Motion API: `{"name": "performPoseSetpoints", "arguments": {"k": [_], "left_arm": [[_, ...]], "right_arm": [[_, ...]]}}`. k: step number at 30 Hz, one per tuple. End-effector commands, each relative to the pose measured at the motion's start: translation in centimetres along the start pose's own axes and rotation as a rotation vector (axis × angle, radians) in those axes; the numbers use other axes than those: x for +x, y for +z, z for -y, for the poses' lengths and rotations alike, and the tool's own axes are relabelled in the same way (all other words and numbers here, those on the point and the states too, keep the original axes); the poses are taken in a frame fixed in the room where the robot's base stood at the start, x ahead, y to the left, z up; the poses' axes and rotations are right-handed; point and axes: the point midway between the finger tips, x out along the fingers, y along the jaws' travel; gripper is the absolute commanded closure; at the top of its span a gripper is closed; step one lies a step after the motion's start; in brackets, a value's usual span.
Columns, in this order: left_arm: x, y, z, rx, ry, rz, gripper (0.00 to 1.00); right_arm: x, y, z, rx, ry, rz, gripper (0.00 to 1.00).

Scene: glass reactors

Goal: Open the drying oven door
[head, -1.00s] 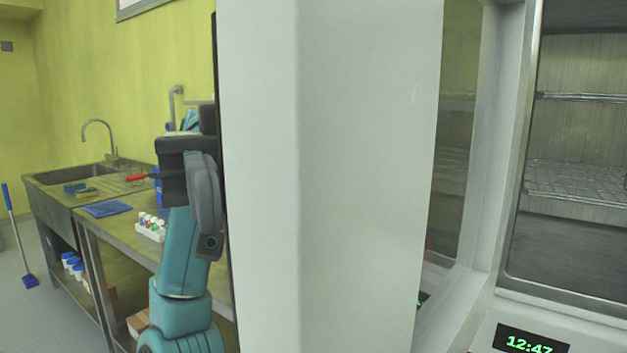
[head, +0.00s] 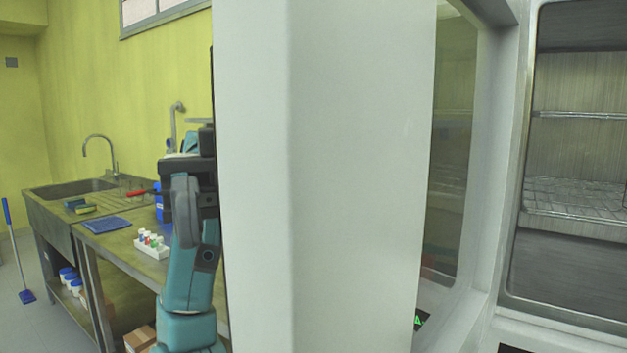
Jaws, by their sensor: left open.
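The drying oven (head: 500,200) stands at the right, and its chamber with wire racks (head: 575,190) shows. A tall white panel (head: 330,180), apparently the door swung out towards me, fills the middle of the head view. A dark glass pane (head: 453,150) shows between it and the chamber. My left gripper (head: 203,150) is at the panel's left edge, on the far side from the chamber. It is open; its fingertips are partly hidden, and I cannot tell whether it touches the panel. My right gripper is not in view.
A bench with a sink (head: 75,190) runs along the yellow wall at the left. It holds a blue mat (head: 107,225) and a white rack of small vials (head: 152,245). A blue-handled tool (head: 15,255) stands on the open floor at far left.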

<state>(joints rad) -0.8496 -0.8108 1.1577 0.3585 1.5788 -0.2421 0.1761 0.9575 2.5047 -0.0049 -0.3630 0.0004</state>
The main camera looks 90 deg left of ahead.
Motion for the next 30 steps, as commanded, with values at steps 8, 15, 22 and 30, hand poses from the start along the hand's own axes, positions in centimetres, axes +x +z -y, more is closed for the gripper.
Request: {"name": "performPoseSetpoints", "arguments": {"k": [8, 15, 22, 30], "left_arm": [[-7.5, -0.8, 0.0, 0.002, 0.002, -0.008, 0.54], [-12.7, -0.8, 0.0, 0.0, 0.0, -0.003, 0.54], [-14.2, -0.2, 0.1, -0.001, -0.001, 0.0, 0.54], [-14.3, 0.1, 0.0, -0.001, -0.001, 0.001, 0.54]], "right_arm": [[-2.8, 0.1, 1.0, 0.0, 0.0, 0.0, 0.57], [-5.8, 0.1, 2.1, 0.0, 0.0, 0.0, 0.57], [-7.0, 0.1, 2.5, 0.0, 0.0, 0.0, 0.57], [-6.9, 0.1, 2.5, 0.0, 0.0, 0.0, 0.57]]}}
